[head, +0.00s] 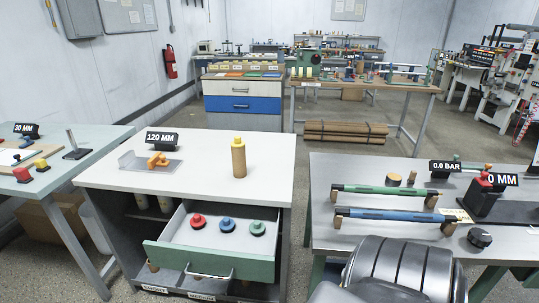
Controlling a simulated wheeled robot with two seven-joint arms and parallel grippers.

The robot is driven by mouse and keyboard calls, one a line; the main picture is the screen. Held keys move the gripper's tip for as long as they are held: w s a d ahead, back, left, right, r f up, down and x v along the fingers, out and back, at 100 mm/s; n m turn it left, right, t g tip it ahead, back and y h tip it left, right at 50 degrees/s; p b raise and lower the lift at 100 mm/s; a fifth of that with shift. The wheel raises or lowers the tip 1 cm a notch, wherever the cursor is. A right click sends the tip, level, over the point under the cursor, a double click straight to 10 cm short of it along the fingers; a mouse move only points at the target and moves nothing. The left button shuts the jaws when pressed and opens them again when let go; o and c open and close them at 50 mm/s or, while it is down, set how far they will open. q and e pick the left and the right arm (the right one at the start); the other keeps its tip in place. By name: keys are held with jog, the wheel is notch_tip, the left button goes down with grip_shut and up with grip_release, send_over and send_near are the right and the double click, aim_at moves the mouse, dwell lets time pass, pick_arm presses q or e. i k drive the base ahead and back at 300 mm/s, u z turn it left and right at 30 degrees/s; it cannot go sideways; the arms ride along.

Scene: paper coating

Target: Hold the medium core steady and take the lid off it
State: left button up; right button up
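A brown core (238,160) stands upright on the white cabinet top, right of its middle. A yellow lid (237,140) sits on its upper end. It is the only upright core on this top; no size marking on it is readable. Neither of my grippers shows in the head view. A dark, rounded part at the bottom right looks like a link of my own arm, well apart from the core.
The white cabinet top (200,182) also holds a grey tray (135,165) with an orange piece and a "120 MM" sign (161,139). Below, an open green-fronted drawer (190,258) holds red, blue and green knobbed pieces. A grey bench (330,240) with rollers stands at right.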

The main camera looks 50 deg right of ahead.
aim_at(238, 157)
jog(key=z, duration=0.9)
jog(key=i, duration=0.85)
jog(key=z, duration=0.75)
